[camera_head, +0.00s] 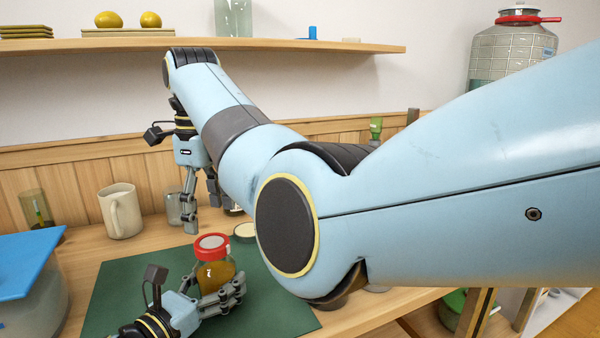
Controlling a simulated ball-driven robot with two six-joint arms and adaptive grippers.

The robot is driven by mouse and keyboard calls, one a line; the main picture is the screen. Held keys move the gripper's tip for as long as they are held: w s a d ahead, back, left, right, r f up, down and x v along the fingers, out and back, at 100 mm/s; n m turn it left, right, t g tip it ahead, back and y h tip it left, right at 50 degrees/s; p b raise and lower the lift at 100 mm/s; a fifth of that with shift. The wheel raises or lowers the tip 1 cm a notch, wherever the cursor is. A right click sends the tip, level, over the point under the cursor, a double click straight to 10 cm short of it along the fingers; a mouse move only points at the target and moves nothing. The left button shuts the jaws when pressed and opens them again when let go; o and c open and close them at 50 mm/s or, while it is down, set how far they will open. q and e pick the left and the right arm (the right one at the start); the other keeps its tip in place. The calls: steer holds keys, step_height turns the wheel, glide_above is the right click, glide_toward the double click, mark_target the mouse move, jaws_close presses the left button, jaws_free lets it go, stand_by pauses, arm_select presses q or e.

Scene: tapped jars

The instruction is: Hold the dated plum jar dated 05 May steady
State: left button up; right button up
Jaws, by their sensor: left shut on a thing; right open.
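A glass jar (211,271) with a red lid and amber-brown contents stands upright at the green mat, low in the head view. No date can be read on the side I see. My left gripper (222,297) is shut on the jar's lower part, its fingers around it from the left and front. My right gripper (210,218) points downward behind the jar, open, with its fingers apart from the lid. My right arm hides part of the space to its right.
A cream mug (120,211), a small glass (174,209) and a round pale lid (244,231) are behind the green mat (122,289). A blue-topped container (32,290) stands at left. A wall shelf (330,46) runs above. The mat's right part is bare.

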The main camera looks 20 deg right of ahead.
mark_target(212, 241)
step_height(212, 241, down, 5)
steer(key=shift+r, duration=0.1)
steer(key=shift+f+n, duration=0.3)
steer(key=shift+n, duration=0.1)
steer(key=n, duration=1.2)
steer(key=shift+n, duration=0.4)
steer(key=n, duration=0.3)
steer(key=r, duration=0.8)
steer(key=shift+w+d, duration=0.25)
steer(key=shift+d, duration=0.15)
steer(key=w+d+f+t, duration=0.1)
steer(key=w+d, duration=0.3)
steer(key=d, duration=0.5)
steer(key=w+d+f+t, duration=0.1)
steer(key=w+d+t, duration=0.2)
steer(key=d, duration=0.6)
steer(key=w+d+f+n+t, duration=0.1)
steer(key=w+d, duration=0.4)
steer(key=d, duration=0.5)
steer(key=shift+w+d+t+y, duration=0.15)
steer(key=shift+t+y, duration=0.15)
steer(key=shift+t, duration=0.2)
steer(key=shift+d, duration=0.6)
